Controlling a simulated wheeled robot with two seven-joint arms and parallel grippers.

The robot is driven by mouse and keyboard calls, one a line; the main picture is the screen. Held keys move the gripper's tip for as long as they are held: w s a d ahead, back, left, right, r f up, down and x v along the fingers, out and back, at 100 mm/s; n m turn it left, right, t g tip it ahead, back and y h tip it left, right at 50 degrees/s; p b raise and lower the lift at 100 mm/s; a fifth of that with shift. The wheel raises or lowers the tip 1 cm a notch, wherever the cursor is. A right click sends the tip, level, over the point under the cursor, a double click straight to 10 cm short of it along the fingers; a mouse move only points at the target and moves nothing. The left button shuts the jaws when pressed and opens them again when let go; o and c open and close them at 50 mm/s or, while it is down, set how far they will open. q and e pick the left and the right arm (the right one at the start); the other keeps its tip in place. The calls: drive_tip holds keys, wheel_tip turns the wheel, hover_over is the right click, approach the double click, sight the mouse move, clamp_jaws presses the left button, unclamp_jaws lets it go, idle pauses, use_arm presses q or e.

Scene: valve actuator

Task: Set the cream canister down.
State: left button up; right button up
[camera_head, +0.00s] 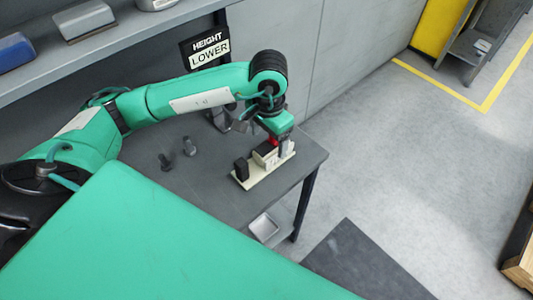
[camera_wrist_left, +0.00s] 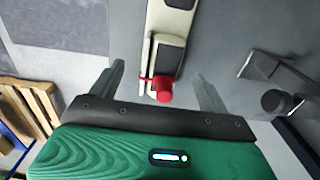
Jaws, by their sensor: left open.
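A cream base plate (camera_head: 255,180) lies near the right end of the grey table, carrying a black block (camera_head: 241,169) and a cream block (camera_head: 263,156). I cannot make out a separate cream canister. My left gripper (camera_head: 276,143) points down over the right part of this assembly, with a red part beneath it. In the left wrist view, my left gripper (camera_wrist_left: 160,74) is open. A red knob (camera_wrist_left: 164,92) shows between its fingers, and no finger visibly touches it. The cream part (camera_wrist_left: 170,22) and a dark block (camera_wrist_left: 169,52) lie beyond the knob. My right gripper is out of view.
Two small dark grey pieces (camera_head: 189,147) stand left of the assembly on the table (camera_head: 210,190). A "HEIGHT LOWER" sign (camera_head: 207,50) is behind my arm, below a shelf (camera_head: 110,47). A small pale tray (camera_head: 263,227) sits below the table's front edge.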

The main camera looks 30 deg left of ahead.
sight(267, 148)
use_arm(q)
drive_tip(key=shift+a+f, duration=0.1)
drive_tip(key=shift+f, duration=0.2)
drive_tip(key=f+p, duration=0.2)
drive_tip(key=f, duration=0.1)
drive_tip(key=shift+a, duration=0.2)
drive_tip(key=shift+w+f, duration=0.1)
drive_tip(key=shift+f, duration=0.65)
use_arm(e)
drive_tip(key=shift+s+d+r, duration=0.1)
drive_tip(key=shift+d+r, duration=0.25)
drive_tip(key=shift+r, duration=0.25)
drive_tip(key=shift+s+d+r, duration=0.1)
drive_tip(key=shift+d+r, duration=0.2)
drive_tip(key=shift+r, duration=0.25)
use_arm(q)
drive_tip(key=c, duration=1.3)
drive_tip(key=shift+r, duration=0.1)
drive_tip(key=shift+c, duration=0.7)
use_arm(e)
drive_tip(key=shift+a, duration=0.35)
use_arm(q)
drive_tip(key=shift+r, duration=0.1)
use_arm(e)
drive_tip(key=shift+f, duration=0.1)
